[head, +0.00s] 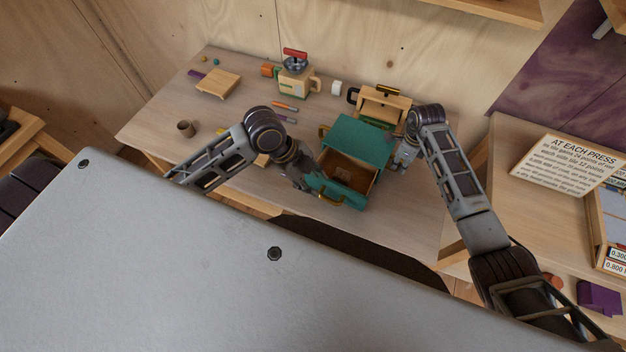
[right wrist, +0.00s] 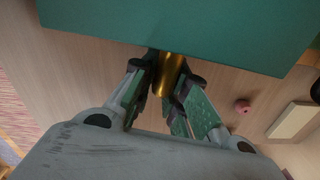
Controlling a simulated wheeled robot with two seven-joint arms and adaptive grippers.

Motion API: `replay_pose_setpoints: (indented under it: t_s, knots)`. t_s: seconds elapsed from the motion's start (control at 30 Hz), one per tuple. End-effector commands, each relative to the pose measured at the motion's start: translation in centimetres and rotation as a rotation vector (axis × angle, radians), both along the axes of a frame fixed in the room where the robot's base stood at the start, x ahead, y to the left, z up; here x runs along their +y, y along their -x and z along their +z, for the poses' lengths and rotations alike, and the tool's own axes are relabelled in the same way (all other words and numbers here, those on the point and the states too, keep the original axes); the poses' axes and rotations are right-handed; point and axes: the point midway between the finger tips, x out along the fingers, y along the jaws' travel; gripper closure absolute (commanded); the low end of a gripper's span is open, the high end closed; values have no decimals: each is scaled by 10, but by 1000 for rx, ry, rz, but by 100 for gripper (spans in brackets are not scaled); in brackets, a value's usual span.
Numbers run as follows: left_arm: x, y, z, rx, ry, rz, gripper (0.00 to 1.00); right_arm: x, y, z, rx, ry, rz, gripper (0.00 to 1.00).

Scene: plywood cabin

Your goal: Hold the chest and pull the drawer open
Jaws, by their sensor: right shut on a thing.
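A brass handle (head: 330,198) is on the drawer front. My right gripper (head: 402,158) is at the chest's right side. In the right wrist view its fingers (right wrist: 168,90) are shut on a brass side handle (right wrist: 170,68) of the chest (right wrist: 180,25). My left gripper (head: 308,183) is at the left end of the drawer front; its fingers are mostly hidden, so its grip is unclear.
Behind the chest stand a wooden box with a dark handle (head: 383,105) and a grinder-like box with a red handle (head: 296,78). A small board (head: 218,84), a cup (head: 186,128) and pens (head: 285,106) lie to the left. A sign (head: 568,166) stands right.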

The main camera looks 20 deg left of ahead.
Motion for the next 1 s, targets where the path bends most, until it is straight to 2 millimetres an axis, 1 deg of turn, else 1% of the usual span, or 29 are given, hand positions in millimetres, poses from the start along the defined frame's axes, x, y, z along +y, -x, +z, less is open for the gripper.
replay_pose_setpoints:
  t_s: [0.17, 0.2, 0.37, 0.77, 0.87, 1.0]
  knots:
    - [0, 0, 0, 0, 0, 0, 65, 0, -1, 1, -1, -1, -1, 100]
    - [0, 0, 0, 0, 0, 0, 65, 0, -1, 1, -1, -1, -1, 80]
    - [0, 0, 0, 0, 0, 0, 65, 0, -1, 1, -1, -1, -1, 60]
    - [0, 0, 0, 0, 0, 0, 65, 0, 0, 2, -1, 0, -1, 59]
    - [0, 0, 0, 0, 0, 0, 65, 0, -1, 6, -1, 0, -1, 59]
    - [0, 0, 0, 0, 1, 0, 65, -1, -1, 17, -3, 2, 0, 59]
